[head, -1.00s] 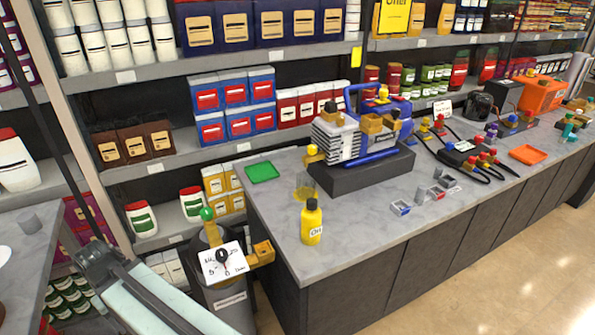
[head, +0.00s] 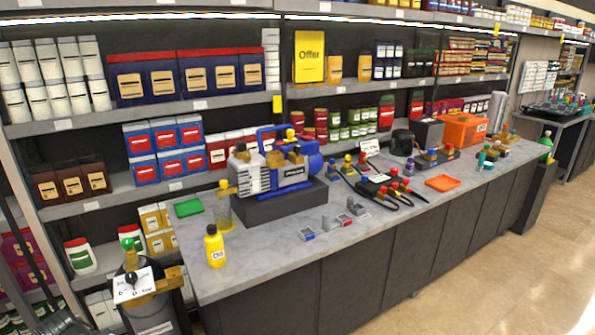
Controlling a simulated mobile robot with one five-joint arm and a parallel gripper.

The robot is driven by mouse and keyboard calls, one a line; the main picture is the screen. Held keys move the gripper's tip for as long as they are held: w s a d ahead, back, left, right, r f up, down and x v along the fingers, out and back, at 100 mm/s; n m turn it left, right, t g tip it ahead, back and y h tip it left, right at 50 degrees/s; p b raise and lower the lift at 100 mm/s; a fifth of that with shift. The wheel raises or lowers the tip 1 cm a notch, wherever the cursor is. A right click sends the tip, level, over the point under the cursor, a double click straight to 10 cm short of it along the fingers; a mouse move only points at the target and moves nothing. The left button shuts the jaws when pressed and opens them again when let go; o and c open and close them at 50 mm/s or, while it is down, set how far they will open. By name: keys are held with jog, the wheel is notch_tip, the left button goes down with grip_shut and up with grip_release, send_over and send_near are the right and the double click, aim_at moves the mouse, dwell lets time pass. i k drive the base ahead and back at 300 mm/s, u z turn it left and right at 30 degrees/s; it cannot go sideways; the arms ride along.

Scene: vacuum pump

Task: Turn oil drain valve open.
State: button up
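The vacuum pump (head: 275,172) is blue and light grey, with brass fittings on top. It stands on a black block on the grey counter. A small brass fitting (head: 226,188) sticks out at its left end, above a clear glass jar (head: 223,209). This looks like the oil drain valve; its handle position is too small to tell. A yellow oil bottle (head: 214,247) stands in front of the jar. My gripper's fingers do not show. Only a dark grey part, probably of my arm, shows at the lower left corner, well away from the pump.
A dark cylinder (head: 150,310) with brass fittings, a green knob and a white dial card stands left of the counter (head: 290,262). A green tray (head: 188,208), small metal parts, hoses and an orange tray (head: 442,183) lie on the counter. The floor (head: 480,270) at right is clear.

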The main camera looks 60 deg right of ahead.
aim_at(224, 183)
jog(key=z, duration=4)
jog(key=k, duration=2.3)
jog(key=u, duration=1.35)
jog(key=i, duration=1.25)
jog(key=z, duration=0.1)
